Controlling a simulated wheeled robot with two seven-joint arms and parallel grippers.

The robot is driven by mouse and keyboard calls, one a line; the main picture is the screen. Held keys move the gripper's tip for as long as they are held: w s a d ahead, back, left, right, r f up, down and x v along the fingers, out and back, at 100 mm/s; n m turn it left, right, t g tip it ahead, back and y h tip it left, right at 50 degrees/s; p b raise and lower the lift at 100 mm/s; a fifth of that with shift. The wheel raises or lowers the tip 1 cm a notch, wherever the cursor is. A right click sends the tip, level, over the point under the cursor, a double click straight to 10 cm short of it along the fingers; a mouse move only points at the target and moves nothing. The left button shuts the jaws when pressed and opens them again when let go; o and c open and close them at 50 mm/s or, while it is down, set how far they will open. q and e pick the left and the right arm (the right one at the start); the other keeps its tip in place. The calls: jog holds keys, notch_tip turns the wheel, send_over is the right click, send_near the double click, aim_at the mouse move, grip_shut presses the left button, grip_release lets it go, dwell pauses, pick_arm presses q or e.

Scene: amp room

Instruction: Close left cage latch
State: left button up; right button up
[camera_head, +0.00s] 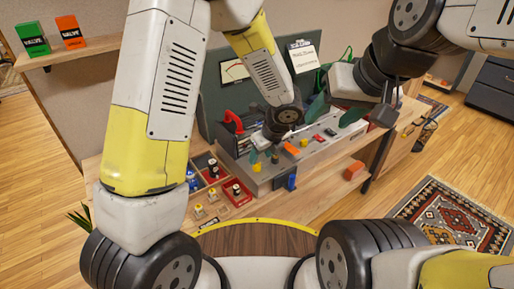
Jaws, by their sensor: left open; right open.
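The amp unit (318,150) sits on the wooden bench, with small coloured parts along its top. No cage latch can be made out at this size; my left wrist and gripper cover part of the unit. My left gripper (264,149) is open, pointing down over the left part of the unit. Whether it touches anything there cannot be told.
A red-handled item (233,123) stands behind my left gripper. A parts tray (236,196) with small tubes lies at the bench's left. An orange block (353,170) sits on the lower shelf. Green (32,38) and orange (71,32) valve boxes stand on a wall shelf.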

aim_at(257, 163)
pick_arm(q)
jog(key=x, duration=0.5)
jog(key=shift+c, duration=0.2)
grip_shut()
